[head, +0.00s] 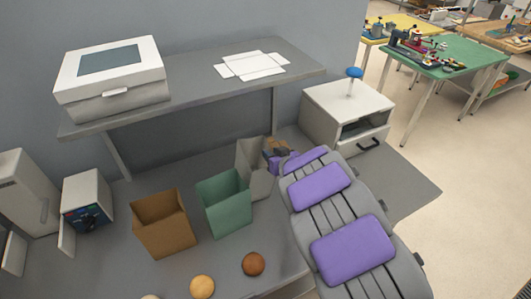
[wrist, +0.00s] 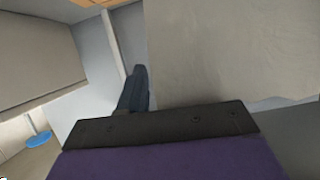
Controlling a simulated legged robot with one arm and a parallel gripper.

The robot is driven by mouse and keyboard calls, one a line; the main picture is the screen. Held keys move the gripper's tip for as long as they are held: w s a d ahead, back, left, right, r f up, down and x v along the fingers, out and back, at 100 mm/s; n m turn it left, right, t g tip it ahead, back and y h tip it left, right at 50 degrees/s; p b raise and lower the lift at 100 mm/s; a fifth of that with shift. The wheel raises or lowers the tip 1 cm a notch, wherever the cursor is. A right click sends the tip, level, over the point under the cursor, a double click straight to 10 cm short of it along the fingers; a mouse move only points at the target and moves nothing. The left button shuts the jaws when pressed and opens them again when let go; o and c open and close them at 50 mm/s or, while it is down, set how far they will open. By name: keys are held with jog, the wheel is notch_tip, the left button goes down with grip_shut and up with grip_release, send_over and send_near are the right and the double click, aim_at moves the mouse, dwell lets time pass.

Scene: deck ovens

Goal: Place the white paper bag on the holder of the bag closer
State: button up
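The white paper bag (head: 252,160) stands upright on the lower grey table, partly behind a green bag. My gripper (head: 271,148) is at its right side, at the far end of my purple and grey arm. In the wrist view a large pale surface (wrist: 225,50), apparently the bag, fills the right side, close to a dark finger (wrist: 136,88). The other finger is not clear, so I cannot tell whether they grip the bag. A white machine with a blue knob (head: 345,108), possibly the bag closer, stands to the right; its knob also shows in the wrist view (wrist: 38,140).
The green bag (head: 224,205) and a brown bag (head: 163,224) stand open left of the white one. Several round buns (head: 253,264) lie in front. A raised shelf (head: 200,82) holds a white box (head: 112,78) and flat white sheets (head: 250,66). Small machines (head: 87,203) stand at left.

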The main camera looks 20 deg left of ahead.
jog(key=shift+s+a+r+p, duration=0.25)
jog(key=shift+s+r+p, duration=0.05)
jog(key=shift+s+r, duration=0.25)
jog(key=shift+p+v, duration=0.8)
jog(key=shift+v, duration=4.1)
jog(key=w+d+r+m+t+h, duration=0.1)
jog(key=d+r+m+h, duration=0.3)
jog(key=d, duration=0.8)
jog(key=d+r+m+t+h, duration=0.15)
jog(key=d+h, duration=0.35)
jog(key=d, duration=0.7)
jog(key=s+d+m+g+h, duration=0.3)
jog(key=s+d+g, duration=0.2)
jog(key=s+d, duration=0.45)
jog(key=s+d+r+m+g, duration=0.1)
jog(key=s+g, duration=0.4)
jog(key=s, duration=1.4)
jog(key=shift+s+d+r+y, duration=0.25)
jog(key=shift+s+d+y, duration=0.05)
jog(key=shift+d, duration=0.2)
jog(key=s+a+g, duration=0.1)
jog(key=s, duration=0.2)
jog(key=s+g, duration=0.1)
jog(key=s, duration=0.1)
jog(key=s+a+r+g+y, duration=0.1)
jog(key=s, duration=0.2)
jog(key=shift+s+a, duration=0.3)
jog(key=shift+s, duration=0.05)
jog(key=shift+a, duration=0.3)
